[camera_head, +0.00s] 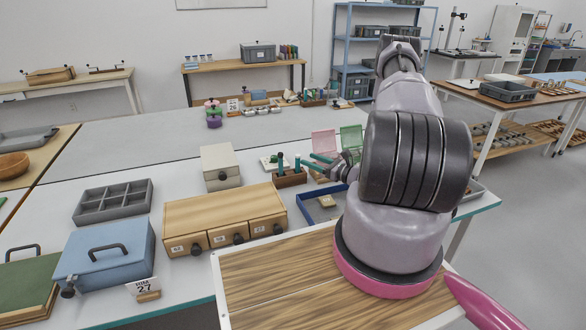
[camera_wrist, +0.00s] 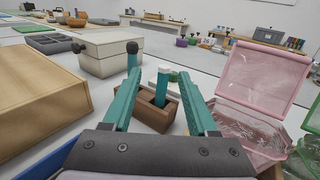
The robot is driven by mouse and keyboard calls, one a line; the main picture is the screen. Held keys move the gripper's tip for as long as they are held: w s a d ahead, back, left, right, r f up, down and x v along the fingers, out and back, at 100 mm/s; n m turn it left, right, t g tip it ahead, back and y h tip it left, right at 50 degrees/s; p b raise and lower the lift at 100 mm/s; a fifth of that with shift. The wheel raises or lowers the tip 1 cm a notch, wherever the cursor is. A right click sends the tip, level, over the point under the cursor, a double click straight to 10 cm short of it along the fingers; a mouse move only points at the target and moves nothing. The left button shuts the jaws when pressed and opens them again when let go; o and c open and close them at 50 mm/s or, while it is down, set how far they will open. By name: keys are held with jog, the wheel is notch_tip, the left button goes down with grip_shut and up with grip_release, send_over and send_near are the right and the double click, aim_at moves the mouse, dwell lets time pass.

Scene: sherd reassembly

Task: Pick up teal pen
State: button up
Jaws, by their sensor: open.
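A teal pen (camera_wrist: 161,88) with a pale band near its top stands upright in a small wooden holder (camera_wrist: 150,116) in the wrist view. A second, black-topped pen (camera_wrist: 132,47) shows just left of it, its lower part hidden by my left finger. In the head view the holder (camera_head: 290,180) stands right of the wooden drawer box, with the teal pen (camera_head: 297,163) in it. My gripper (camera_wrist: 159,92) is open and empty, its two teal fingers pointing towards the holder, with the pen seen between them. In the head view my gripper (camera_head: 318,162) is right of the holder.
A wooden drawer box (camera_head: 225,217) and a cream box (camera_head: 220,167) stand left of the holder. An open pink clear-lidded box (camera_wrist: 262,85) is close on the right, with a green one (camera_head: 351,138) beside it. A blue tray (camera_head: 308,212) lies in front.

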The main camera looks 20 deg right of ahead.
aim_at(298, 168)
jog(key=shift+m+h, duration=0.3)
jog(key=w, duration=0.1)
jog(key=w+a+f, duration=0.1)
jog(key=w, duration=0.1)
jog(key=w+a, duration=0.1)
jog(key=shift+w+a+f, duration=0.1)
jog(key=shift+w+f, duration=0.1)
jog(key=shift+f, duration=0.1)
jog(key=shift+f+x, duration=0.2)
jog(key=shift+x, duration=2.55)
grip_shut()
